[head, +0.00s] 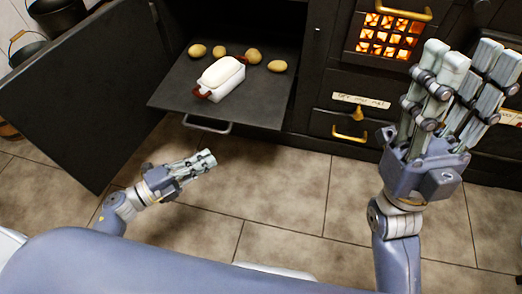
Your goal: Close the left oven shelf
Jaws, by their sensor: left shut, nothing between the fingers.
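The left oven shelf (172,92) is a dark flat tray pulled out of the black oven, with a metal handle (208,125) along its front edge. On it sit a white loaf dish (221,78) with a pale top and brown handles, and several potatoes (253,56). My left gripper (207,160) is shut and empty, low in front of the shelf and a little below its handle, apart from it. My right gripper (458,75) is raised at the right with its fingers pointing up, apart from the shelf; its fingers look spread, with nothing between them.
The black oven door (80,95) stands wide open to the left of the shelf. A glowing fire grate (388,36) and a drawer with a brass handle (348,138) are at the right. Black pots (57,14) stand at the upper left. Tiled floor (285,190) is clear in front.

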